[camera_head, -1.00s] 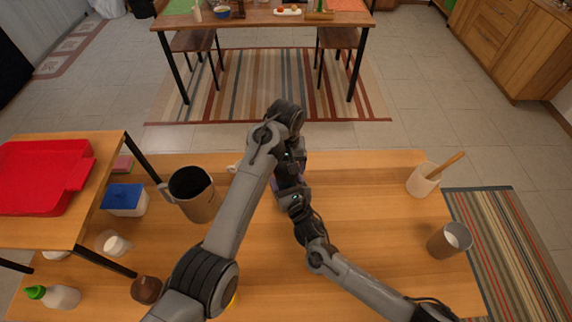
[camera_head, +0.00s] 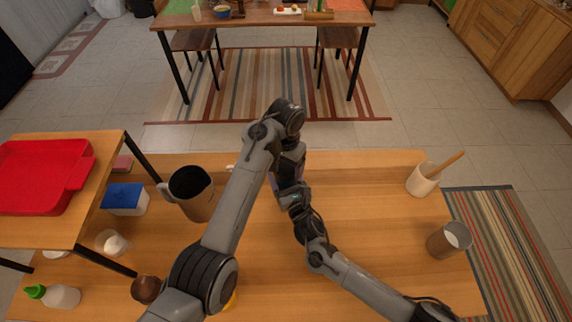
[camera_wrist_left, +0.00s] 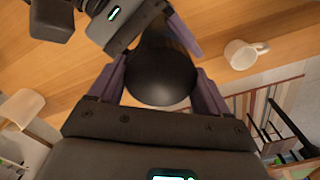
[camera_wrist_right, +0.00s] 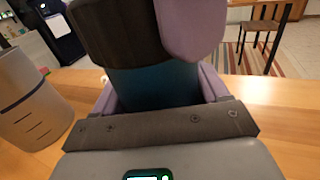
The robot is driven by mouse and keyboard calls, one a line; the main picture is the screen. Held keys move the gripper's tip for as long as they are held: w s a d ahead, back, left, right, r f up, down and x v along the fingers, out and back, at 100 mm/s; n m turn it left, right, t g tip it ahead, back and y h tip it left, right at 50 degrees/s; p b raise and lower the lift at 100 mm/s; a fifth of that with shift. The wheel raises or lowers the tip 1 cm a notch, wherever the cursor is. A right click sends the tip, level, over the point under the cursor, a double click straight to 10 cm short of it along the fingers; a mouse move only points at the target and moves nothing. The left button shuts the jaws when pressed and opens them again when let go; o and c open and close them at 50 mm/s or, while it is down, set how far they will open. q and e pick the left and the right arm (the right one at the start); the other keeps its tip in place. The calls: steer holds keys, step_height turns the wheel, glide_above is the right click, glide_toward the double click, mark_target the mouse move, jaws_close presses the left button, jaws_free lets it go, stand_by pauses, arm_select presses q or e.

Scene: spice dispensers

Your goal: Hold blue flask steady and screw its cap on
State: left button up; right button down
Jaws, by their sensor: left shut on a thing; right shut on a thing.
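My left gripper (camera_wrist_left: 158,84) is shut on the dark, rounded cap (camera_wrist_left: 163,66), seen from above in the left wrist view. My right gripper (camera_wrist_right: 160,92) is shut around the body of the blue flask (camera_wrist_right: 150,88) in the right wrist view. The dark cap (camera_wrist_right: 115,32) and a purple finger of my left gripper are right above the flask there. The seam between cap and flask is too dark to judge the seating. In the head view my arms meet near the table's middle and hide most of the flask and cap.
A metal pitcher (camera_head: 194,195) stands left of my left arm. A white mug (camera_wrist_left: 241,54) is close by in the left wrist view. A blue-lidded box (camera_head: 125,199) and a red tray (camera_head: 45,178) are at left. A utensil pot (camera_head: 421,181) and a metal cup (camera_head: 449,240) stand at right.

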arm_select(q)
steer(key=o, duration=1.1)
steer(key=shift+r, duration=2.25)
steer(key=shift+c, duration=0.3)
steer(key=shift+w+d+r+n+t+h, duration=0.2)
steer(key=shift+w+r+n+t+h, duration=0.1)
steer(key=shift+w+n, duration=0.25)
steer(key=n, duration=0.2)
steer(key=r+n, duration=0.1)
steer(key=n, duration=0.1)
steer(key=shift+s+a+r+n, duration=0.15)
steer(key=shift+s+r+n, duration=0.05)
steer(key=shift+n, duration=0.15)
steer(key=n, duration=0.1)
steer(key=r+n, duration=0.1)
steer(key=n, duration=0.3)
steer(key=shift+s+r, duration=0.25)
steer(key=shift+s, duration=0.1)
